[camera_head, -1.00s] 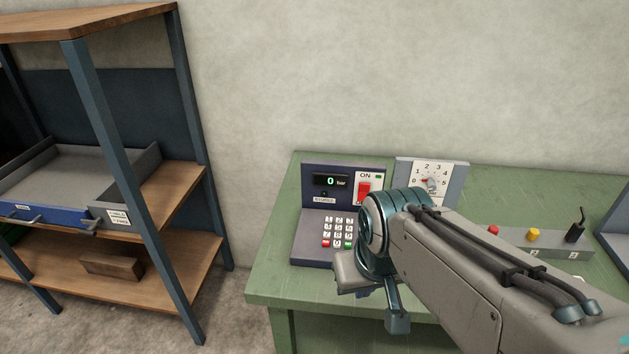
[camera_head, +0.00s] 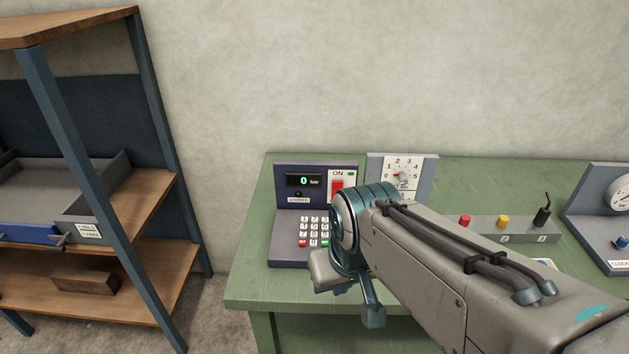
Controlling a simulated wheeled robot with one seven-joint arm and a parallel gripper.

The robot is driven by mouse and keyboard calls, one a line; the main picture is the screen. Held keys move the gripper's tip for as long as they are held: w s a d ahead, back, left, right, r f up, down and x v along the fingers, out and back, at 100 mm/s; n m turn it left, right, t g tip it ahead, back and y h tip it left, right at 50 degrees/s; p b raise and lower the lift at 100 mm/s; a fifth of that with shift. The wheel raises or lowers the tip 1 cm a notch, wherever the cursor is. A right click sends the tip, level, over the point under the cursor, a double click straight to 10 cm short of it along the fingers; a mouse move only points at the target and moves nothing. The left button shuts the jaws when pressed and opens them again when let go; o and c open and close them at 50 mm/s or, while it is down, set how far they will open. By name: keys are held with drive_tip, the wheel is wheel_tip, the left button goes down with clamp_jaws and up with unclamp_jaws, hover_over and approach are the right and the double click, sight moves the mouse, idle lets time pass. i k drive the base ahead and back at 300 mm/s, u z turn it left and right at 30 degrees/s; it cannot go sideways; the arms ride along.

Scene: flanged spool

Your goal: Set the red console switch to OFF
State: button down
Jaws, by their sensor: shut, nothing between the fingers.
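The red switch (camera_head: 337,187) is on the right part of the dark purple console (camera_head: 287,201), on the green bench. The word ON and a small green light (camera_head: 351,174) show above it. My arm's wrist hides the area below the switch, so any OFF mark there is not visible. My gripper (camera_head: 373,315) shows only in part, at the end of the arm, in front of the console near the bench's front edge. It is shut and empty, and appears apart from the switch.
A strip (camera_head: 483,231) with red and yellow buttons and a black lever lies further right. A shelf rack (camera_head: 152,205) stands left.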

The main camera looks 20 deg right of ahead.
sight(336, 185)
drive_tip(key=k, duration=0.5)
drive_tip(key=u, duration=1.55)
drive_tip(key=i, duration=1.2)
drive_tip(key=z, duration=2.2)
